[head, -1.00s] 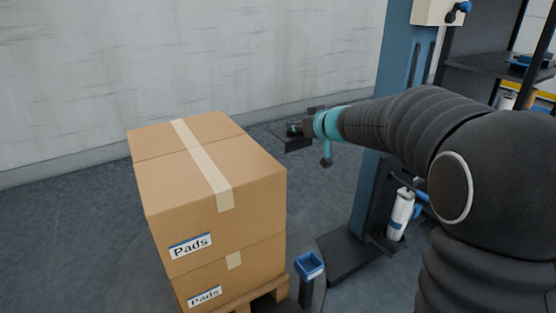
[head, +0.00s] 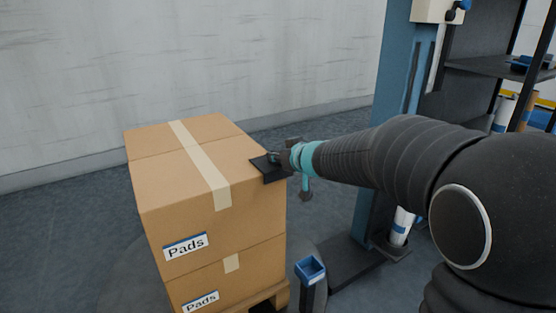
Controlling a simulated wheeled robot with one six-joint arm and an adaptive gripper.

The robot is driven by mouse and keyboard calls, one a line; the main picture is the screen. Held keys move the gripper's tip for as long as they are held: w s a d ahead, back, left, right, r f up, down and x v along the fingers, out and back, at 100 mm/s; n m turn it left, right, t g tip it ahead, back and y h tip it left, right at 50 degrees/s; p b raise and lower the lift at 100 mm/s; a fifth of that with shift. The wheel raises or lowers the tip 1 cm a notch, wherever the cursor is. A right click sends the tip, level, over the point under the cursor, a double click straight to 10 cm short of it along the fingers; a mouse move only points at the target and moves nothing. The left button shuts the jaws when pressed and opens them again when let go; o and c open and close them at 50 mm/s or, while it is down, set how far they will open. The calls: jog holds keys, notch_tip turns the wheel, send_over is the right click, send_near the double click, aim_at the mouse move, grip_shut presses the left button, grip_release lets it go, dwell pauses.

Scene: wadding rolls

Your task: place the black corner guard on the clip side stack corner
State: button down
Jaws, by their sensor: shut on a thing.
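The black corner guard (head: 268,173) is a dark angled piece at the right edge of the top box, partway along that side. It overlaps the top edge in view; whether it touches the cardboard I cannot tell. My gripper (head: 282,158) is shut on the guard from the right, its fingers partly hidden by the wrist. The stack is two brown boxes with "Pads" labels: the top box (head: 165,203) with pale tape across it, and the lower box (head: 259,267) under it. No clip can be made out on the stack.
The stack stands on a wooden pallet (head: 272,299). A blue open-topped holder (head: 310,268) on a dark post is close to its right. A blue column (head: 388,120) and dark shelving (head: 490,68) stand farther right. A grey wall is behind.

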jog(key=c, duration=1.1)
grip_release()
jog(key=shift+f, duration=0.1)
jog(key=shift+s+d+r, duration=0.1)
jog(key=shift+s+r, duration=0.05)
jog(key=shift+r, duration=0.15)
jog(key=p+v, duration=0.3)
jog(key=v, duration=0.8)
jog(key=shift+s+d+p, duration=0.2)
jog(key=shift+s+p, duration=0.1)
